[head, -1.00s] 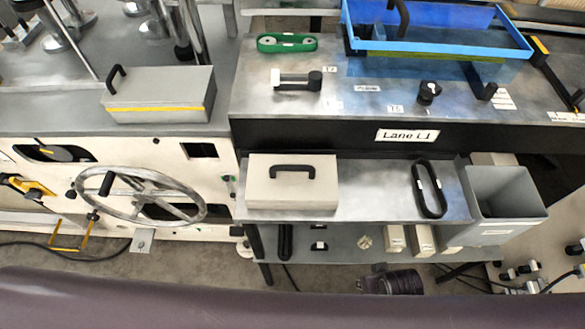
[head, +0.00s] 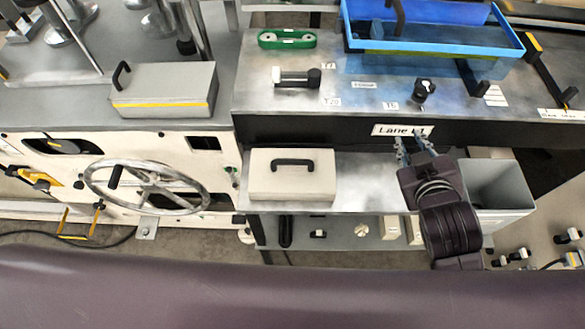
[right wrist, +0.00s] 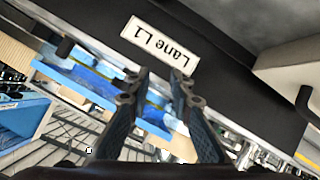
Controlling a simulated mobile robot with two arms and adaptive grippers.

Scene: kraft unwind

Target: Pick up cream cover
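The cream cover (head: 275,182) is a box-like lid with a black handle (head: 292,162) on top. It lies on the metal shelf below the "Lane L1" label. My right gripper (head: 415,148) is above the shelf, to the right of the cover and apart from it, near the label. In the right wrist view my right gripper (right wrist: 160,80) has its fingers apart with nothing between them. A pale surface and a black handle, probably the cream cover's (right wrist: 303,103), show at that view's right edge. My left gripper is not in view.
A grey cover with a yellow stripe (head: 165,92) sits on the left machine. A blue tray (head: 440,46) and a green loop part (head: 287,38) stand on the upper bench. A grey bin (head: 505,190) is right of my arm. Bare shelf (head: 365,175) lies between cover and arm.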

